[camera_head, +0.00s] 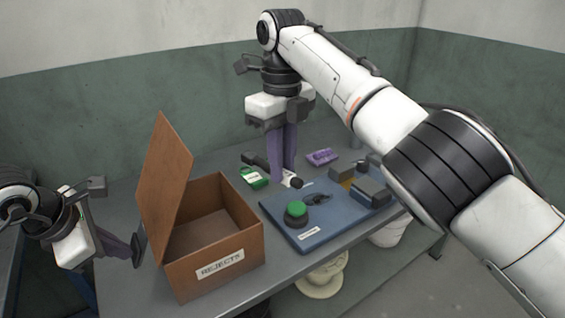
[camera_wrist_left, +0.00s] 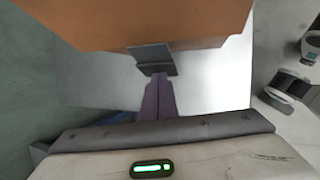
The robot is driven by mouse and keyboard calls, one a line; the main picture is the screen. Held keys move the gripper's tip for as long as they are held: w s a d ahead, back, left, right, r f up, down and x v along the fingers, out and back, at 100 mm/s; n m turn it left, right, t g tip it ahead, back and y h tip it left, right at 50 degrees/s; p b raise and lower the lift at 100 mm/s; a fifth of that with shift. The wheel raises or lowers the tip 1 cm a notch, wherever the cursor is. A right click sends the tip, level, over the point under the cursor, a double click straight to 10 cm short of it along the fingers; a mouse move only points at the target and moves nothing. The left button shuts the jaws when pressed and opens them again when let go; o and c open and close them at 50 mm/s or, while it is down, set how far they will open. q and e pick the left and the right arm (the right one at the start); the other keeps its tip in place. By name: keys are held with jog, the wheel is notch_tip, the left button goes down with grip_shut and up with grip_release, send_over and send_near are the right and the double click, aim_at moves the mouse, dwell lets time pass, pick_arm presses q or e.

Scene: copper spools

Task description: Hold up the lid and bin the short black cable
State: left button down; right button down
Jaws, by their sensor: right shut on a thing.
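The brown reject box (camera_head: 188,285) stands on the table with its lid (camera_head: 165,180) raised at the left side. My left gripper (camera_head: 136,248) is left of the box, close beside the lid. In the left wrist view its purple fingers (camera_wrist_left: 158,95) are together, with a dark tip pad near the brown surface (camera_wrist_left: 150,20); whether they touch is unclear. My right gripper (camera_head: 285,178) points down behind the box and is shut on a short black cable (camera_head: 297,183), whose dark ends show on both sides of the fingers. The middle of the cable is hidden by the fingers.
A blue tray (camera_head: 305,238) right of the box holds a green-topped button (camera_head: 296,212), a black looped item (camera_head: 318,199) and grey blocks (camera_head: 370,192). A green-and-white item (camera_head: 254,178) and a purple piece (camera_head: 322,156) lie behind. The box's inside looks empty.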

pick_arm(q)
jog(key=shift+s+a+r, duration=0.1)
jog(key=shift+a+r, duration=0.1)
jog(key=shift+r, duration=0.9)
jog(key=shift+s+a+r, duration=0.1)
jog(key=shift+a+r, duration=0.05)
jog(key=shift+r, duration=1)
jog(key=shift+s+a+r, duration=0.1)
jog(key=shift+a+r, duration=0.05)
jog(key=shift+r, duration=0.45)
jog(key=shift+s+a+r, duration=0.1)
jog(key=shift+a+r, duration=0.05)
jog(key=shift+r, duration=0.45)
